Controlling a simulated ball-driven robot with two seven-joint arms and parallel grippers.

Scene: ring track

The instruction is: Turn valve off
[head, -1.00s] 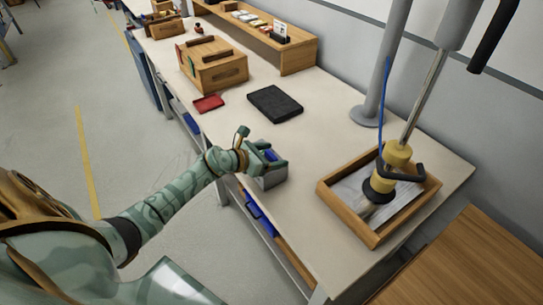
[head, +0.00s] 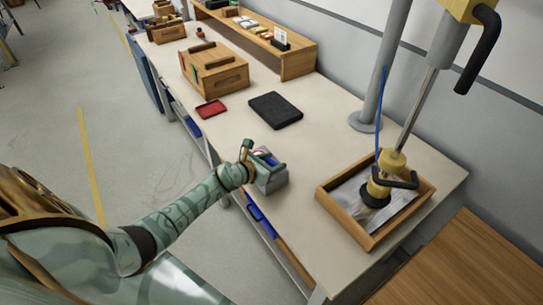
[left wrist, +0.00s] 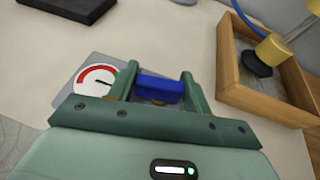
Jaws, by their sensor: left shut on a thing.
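The valve is a small grey box (head: 275,183) near the bench's front edge, with a blue handle (left wrist: 160,87) on top. A round gauge (left wrist: 97,79) with a red and green band sits on the box, left of the handle in the left wrist view. Its dark needle points right, towards the green end. My left gripper (head: 264,160) is shut on the blue handle, with one green finger on each side of it in the left wrist view. The handle's lower part is hidden by the gripper. My right gripper is in neither view.
A wooden tray (head: 331,207) with a yellow tool (head: 390,166) on a pole stands to the right. A black pad (head: 275,110), a red tray (head: 211,109) and a wooden crate (head: 214,78) lie farther back. Bench space around the valve is clear.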

